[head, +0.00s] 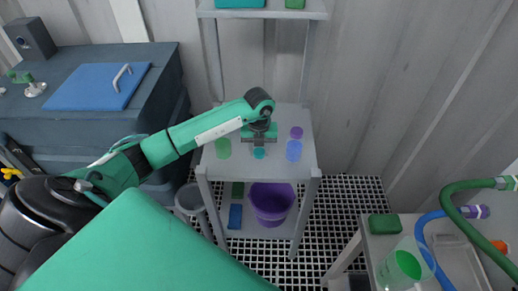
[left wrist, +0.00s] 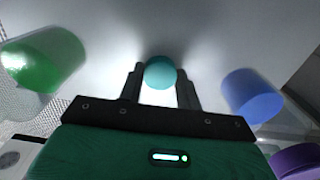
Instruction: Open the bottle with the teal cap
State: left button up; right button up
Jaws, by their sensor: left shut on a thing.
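The teal cap (head: 259,153) shows on the upper surface of the grey stand (head: 308,166), just in front of my left gripper (head: 259,143). In the left wrist view the round teal cap (left wrist: 160,72) sits between the two dark fingers of my left gripper (left wrist: 161,84), which are shut on it. The bottle under the cap is mostly hidden; I cannot tell from these views whether cap and bottle are joined. My right gripper is not in view.
A green vessel (head: 223,148) stands left of the teal cap, a blue one (head: 294,151) to its right, and a purple one (head: 296,132) behind the blue. A purple bucket (head: 271,203) is on the lower shelf. A side table (head: 458,254) with hoses is at right.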

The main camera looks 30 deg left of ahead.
pick_arm(q)
jog(key=shift+f, duration=0.25)
jog(key=o, duration=0.7)
jog(key=shift+f, duration=0.1)
jog(key=o, duration=0.4)
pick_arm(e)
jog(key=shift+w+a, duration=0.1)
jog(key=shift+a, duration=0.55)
